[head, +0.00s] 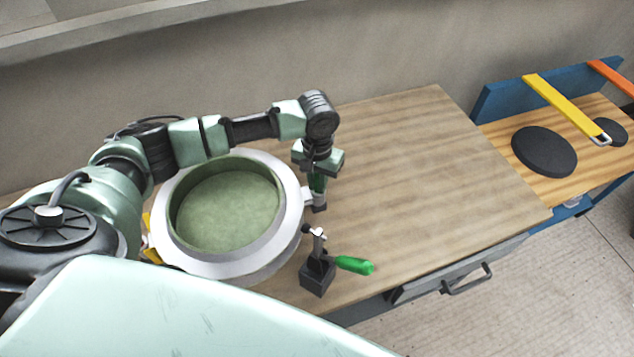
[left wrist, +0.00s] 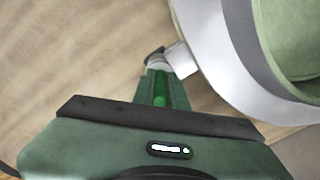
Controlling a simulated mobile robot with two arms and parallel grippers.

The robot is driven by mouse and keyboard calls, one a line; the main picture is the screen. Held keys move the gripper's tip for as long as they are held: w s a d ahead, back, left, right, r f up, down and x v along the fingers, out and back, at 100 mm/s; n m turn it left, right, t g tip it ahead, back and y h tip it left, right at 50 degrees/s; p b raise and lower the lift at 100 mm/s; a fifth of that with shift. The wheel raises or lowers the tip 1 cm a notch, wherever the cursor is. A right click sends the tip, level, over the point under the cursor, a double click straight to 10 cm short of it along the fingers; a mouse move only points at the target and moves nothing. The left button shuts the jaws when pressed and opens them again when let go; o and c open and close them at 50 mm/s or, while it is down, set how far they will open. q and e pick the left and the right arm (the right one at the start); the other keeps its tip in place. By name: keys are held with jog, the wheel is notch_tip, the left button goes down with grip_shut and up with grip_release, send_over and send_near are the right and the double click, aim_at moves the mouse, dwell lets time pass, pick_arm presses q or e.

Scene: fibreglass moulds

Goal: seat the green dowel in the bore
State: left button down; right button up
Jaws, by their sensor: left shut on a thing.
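My left gripper (head: 317,190) points down beside the right side of the round mould, shut on the green dowel (left wrist: 160,92). In the left wrist view the dowel stands between the fingers. A grey collar (left wrist: 157,58) shows at the dowel's far end, on a pale lug (left wrist: 181,60) that juts from the mould's flange (left wrist: 226,75). The bore's opening is hidden by the gripper and dowel; I cannot tell how deep the dowel sits. The mould (head: 288,212) has a white rim and a green inside. My right gripper is not in view.
A clamp with a black base (head: 317,277) and green handle (head: 355,265) stands near the table's front edge, close to the gripper. The wooden table (head: 430,170) is clear to the right. A second bench holds black discs (head: 544,151) and a yellow bar (head: 565,108).

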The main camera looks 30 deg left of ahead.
pick_arm(q)
jog(key=shift+s+d+f, duration=0.1)
jog(key=shift+s+f, duration=0.5)
jog(key=shift+f, duration=0.3)
jog(key=c, duration=1.4)
grip_release()
jog(key=shift+c, duration=0.2)
jog(key=r, duration=0.1)
jog(key=w+r+b, duration=0.1)
jog(key=r, duration=0.2)
jog(key=shift+w+r, duration=0.35)
jog(key=shift+w, duration=0.05)
jog(key=r, duration=0.5)
jog(key=r+b, duration=0.1)
jog(key=r, duration=0.1)
jog(key=shift+s+r, duration=0.15)
jog(key=shift+s, duration=0.25)
jog(key=shift+w+r, duration=0.15)
jog(key=shift+r, duration=0.5)
